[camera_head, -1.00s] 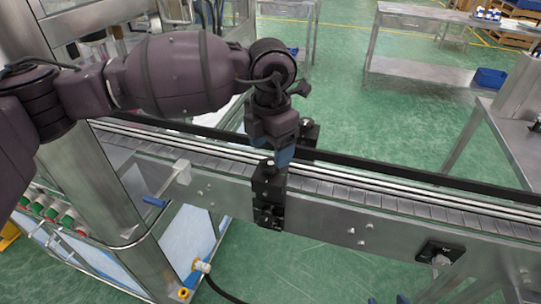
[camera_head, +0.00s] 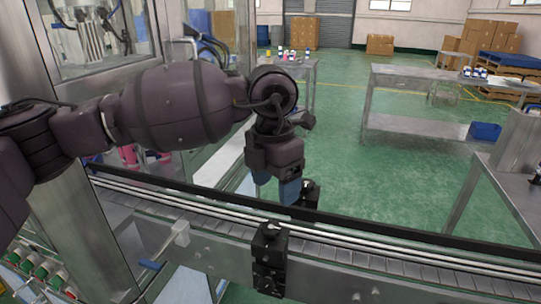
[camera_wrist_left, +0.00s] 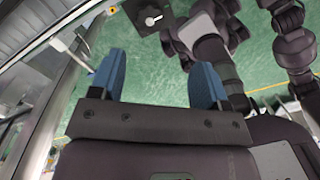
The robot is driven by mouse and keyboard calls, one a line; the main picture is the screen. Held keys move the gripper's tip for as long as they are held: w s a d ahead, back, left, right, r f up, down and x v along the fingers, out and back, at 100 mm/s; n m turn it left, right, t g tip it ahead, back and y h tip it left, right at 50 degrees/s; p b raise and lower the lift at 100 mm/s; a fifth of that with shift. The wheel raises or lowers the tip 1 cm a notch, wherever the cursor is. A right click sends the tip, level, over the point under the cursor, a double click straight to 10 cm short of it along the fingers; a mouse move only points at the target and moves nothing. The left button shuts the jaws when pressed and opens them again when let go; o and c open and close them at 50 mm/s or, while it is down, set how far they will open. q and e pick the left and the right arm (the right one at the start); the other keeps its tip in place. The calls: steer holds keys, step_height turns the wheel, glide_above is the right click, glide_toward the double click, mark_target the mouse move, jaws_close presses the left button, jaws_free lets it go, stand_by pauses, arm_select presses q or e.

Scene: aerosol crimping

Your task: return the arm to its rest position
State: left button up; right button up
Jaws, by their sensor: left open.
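My left arm comes in from the left of the head view. Its left gripper (camera_head: 276,187) hangs fingers down above the conveyor (camera_head: 375,252), over its far side in the picture. The two blue fingers are apart with nothing between them. They also show empty and spread in the left wrist view (camera_wrist_left: 157,62). A black block-shaped sensor (camera_head: 270,255) on the conveyor's near side stands below the gripper, apart from it. The right gripper is not seen in either view.
A metal-framed machine (camera_head: 85,215) stands close under the left arm. A steel table (camera_head: 410,75) and a stack of cardboard boxes (camera_head: 490,40) stand far off. Green floor (camera_head: 345,165) lies open beyond the conveyor.

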arm_select(q)
steer(key=s+d+n+g+h, duration=0.2)
steer(key=s+d+g+h, duration=0.4)
steer(key=s+d+h, duration=0.65)
steer(key=w+a+r+n+t+h, duration=0.2)
steer(key=w+a+n+t+h, duration=0.25)
steer(key=n+t, duration=0.45)
steer(key=w+a+r+n+t+h, duration=0.35)
steer(key=a+n+t, duration=0.25)
steer(key=n+t, duration=0.25)
steer(key=w+a+f+n+t+y, duration=0.2)
steer(key=a+f+n+t+y, duration=0.4)
steer(key=a+f+n+y, duration=1.2)
steer(key=s+a+f+n+g+y, duration=0.4)
steer(key=s+a+f+n+g, duration=0.2)
steer(key=s+a+f, duration=0.2)
steer(key=s+a+f+n+g, duration=0.15)
steer(key=s+f+g, duration=0.25)
steer(key=s, duration=0.4)
steer(key=s+a+f+n+g, duration=0.1)
steer(key=s+a+f+g, duration=0.25)
steer(key=s, duration=0.55)
steer(key=w+f+t, duration=0.7)
steer(key=f, duration=0.4)
steer(key=shift+d+m+t+h, duration=0.15)
steer(key=shift+m+t+h, duration=0.15)
steer(key=shift+h, duration=0.05)
